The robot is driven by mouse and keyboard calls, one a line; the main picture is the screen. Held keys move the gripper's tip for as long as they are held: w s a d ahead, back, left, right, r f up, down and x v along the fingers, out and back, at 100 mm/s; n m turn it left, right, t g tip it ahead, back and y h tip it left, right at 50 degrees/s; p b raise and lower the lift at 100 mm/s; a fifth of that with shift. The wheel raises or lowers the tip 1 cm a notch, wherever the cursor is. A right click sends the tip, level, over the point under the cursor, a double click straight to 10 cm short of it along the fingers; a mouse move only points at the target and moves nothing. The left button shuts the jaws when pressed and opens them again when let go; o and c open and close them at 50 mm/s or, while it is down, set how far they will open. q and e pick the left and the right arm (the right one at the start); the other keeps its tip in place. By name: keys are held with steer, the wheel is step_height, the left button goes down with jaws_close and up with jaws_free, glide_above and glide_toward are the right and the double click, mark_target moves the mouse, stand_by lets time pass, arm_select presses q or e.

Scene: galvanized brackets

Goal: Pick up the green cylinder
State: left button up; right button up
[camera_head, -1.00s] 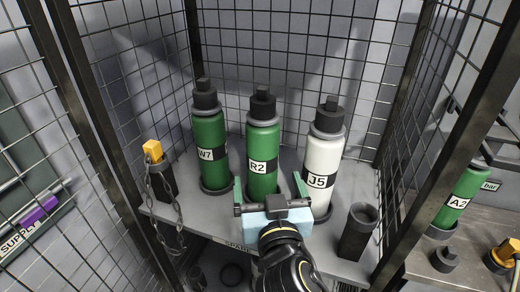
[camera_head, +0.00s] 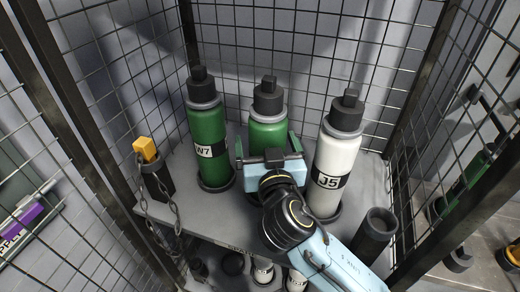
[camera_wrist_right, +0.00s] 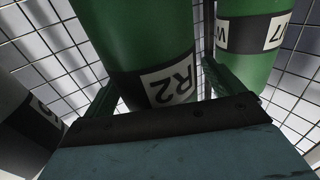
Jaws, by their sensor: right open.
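The green cylinder R2 (camera_head: 267,133) stands upright with a black cap in the middle of a grey shelf. Another green cylinder, W7 (camera_head: 207,130), stands to its left. My right gripper (camera_head: 267,145) is open in front of R2 and hides its label and lower part in the head view. In the right wrist view R2 (camera_wrist_right: 140,35) rises between the two green fingers (camera_wrist_right: 158,90), one at each side. Whether they touch it I cannot tell. W7 (camera_wrist_right: 245,45) is just beyond the right finger there. My left gripper is not in view.
A white cylinder J5 (camera_head: 334,160) stands close on the right. An empty dark cup (camera_head: 373,232) is at the front right, and a dark post with a yellow top and chain (camera_head: 149,160) at the left. Wire mesh walls enclose the shelf (camera_head: 205,222).

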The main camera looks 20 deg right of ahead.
steer(key=shift+s, duration=0.25)
steer(key=shift+c, duration=0.2)
steer(key=c, duration=1.9)
steer(key=shift+r, duration=0.3)
jaws_close()
